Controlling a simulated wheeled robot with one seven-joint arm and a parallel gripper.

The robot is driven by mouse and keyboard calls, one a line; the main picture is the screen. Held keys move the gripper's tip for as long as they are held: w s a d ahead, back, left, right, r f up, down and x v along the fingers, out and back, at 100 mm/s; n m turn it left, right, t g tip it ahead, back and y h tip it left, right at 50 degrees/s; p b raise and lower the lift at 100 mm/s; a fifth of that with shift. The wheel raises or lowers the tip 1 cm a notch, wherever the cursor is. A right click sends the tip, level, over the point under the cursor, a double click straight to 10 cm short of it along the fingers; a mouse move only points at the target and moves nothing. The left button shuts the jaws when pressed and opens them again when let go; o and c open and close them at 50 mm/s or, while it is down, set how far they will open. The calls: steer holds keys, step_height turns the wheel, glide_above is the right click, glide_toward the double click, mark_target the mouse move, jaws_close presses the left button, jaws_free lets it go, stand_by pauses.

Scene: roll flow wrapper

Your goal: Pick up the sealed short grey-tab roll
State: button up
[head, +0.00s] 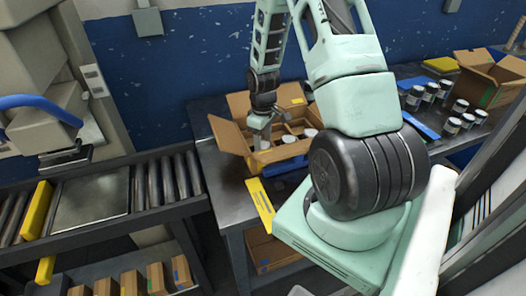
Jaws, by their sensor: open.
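My gripper (260,122) hangs over the left part of an open cardboard box (229,136) on the dark metal table. It is small in the head view; its fingers point down and look apart. The box has dividers inside, and a pale round-topped item (310,133) shows in its right part. Much of the inside is hidden by my gripper and arm. Several dark-and-white cylinders (452,126) stand on the right-hand table. I cannot tell a grey tab or a seal on any of them at this size, nor which one is the short grey-tab roll.
A roller conveyor (168,178) and machine housing (40,125) are at left. Several small cartons (130,283) sit on the lower shelf. Another open carton (490,80) stands on the right-hand table (410,72). A blue wall (150,70) closes off the back.

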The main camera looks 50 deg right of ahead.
mark_target(263, 145)
steer(key=shift+f+p, duration=0.7)
steer(key=shift+f, duration=1.85)
steer(key=c, duration=0.7)
steer(key=shift+d+r, duration=0.1)
